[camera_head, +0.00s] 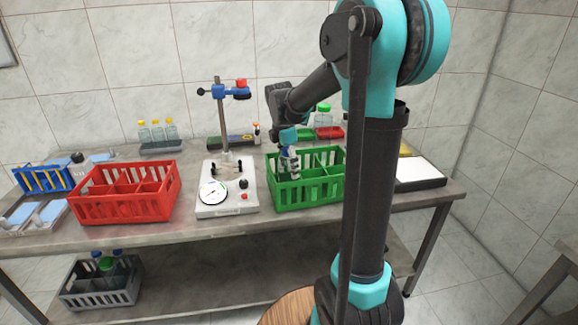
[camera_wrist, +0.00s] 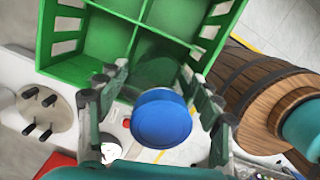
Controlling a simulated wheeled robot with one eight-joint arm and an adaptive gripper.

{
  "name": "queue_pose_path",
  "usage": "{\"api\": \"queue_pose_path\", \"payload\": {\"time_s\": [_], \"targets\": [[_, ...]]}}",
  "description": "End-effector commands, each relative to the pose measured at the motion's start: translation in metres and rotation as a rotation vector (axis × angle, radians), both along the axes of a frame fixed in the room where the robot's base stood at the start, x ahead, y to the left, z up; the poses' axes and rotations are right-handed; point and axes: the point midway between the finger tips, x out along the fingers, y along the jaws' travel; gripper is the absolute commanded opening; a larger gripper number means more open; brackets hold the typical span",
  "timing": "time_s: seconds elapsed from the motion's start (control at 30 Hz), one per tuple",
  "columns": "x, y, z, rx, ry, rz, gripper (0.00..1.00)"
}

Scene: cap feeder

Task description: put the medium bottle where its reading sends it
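A clear bottle with a blue cap (camera_wrist: 162,118) sits between the two fingers of my gripper (camera_wrist: 157,72) in the wrist view. The fingers appear closed on its see-through body, which points toward the green crate (camera_wrist: 60,76). In the head view my gripper (camera_head: 289,150) is over the left part of the green crate (camera_head: 308,196), with the bottle partly hidden by the fingers. I cannot tell whether the bottle touches the crate's floor. A tester with a round dial (camera_head: 213,192) and a post stands left of the crate.
A red divided crate (camera_head: 125,213) stands left of the tester, with a blue rack (camera_head: 42,180) beyond it. Several yellowish bottles (camera_head: 158,133) stand at the back. A grey crate (camera_head: 101,293) with bottles is on the lower shelf. A wooden barrel (camera_wrist: 265,90) shows right in the wrist view.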

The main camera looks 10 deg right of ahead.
Motion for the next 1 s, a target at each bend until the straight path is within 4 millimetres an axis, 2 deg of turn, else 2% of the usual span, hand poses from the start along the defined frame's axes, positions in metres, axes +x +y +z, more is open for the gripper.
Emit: {"api": "queue_pose_path", "payload": {"time_s": [0.33, 0.47, 0.57, 1.0], "targets": [[0.0, 0.0, 0.0, 0.0, 0.0, 0.0, 0.78], [0.0, 0.0, 0.007, 0.0, 0.0, 0.0, 0.78], [-0.001, 0.002, 0.02, 0.0, 0.0, 0.001, 0.78], [-0.003, 0.012, 0.103, 0.0, 0.0, 0.001, 0.78]]}}
